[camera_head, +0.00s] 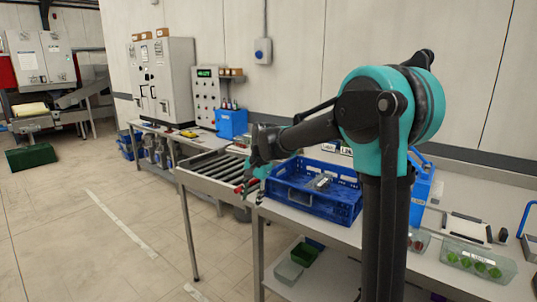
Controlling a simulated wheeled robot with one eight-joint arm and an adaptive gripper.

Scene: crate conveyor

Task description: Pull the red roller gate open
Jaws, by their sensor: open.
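The roller conveyor (213,172) runs along the bench, with grey rollers in a metal frame. My gripper (250,192) hangs at its near right end, beside the blue crate, with its fingers apart and pointing down. A small red piece (238,188) shows at the left finger, by the conveyor's end; it may be part of the red roller gate, but it is too small to tell. The rest of the gate cannot be made out, and my gripper and wrist cover part of that spot. I cannot tell whether they touch.
A blue crate (296,194) with grey parts inside stands on the bench right of my gripper. Clear boxes (478,264) with green items lie at the right. Cabinets (165,80) and a blue bin (231,124) stand behind.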

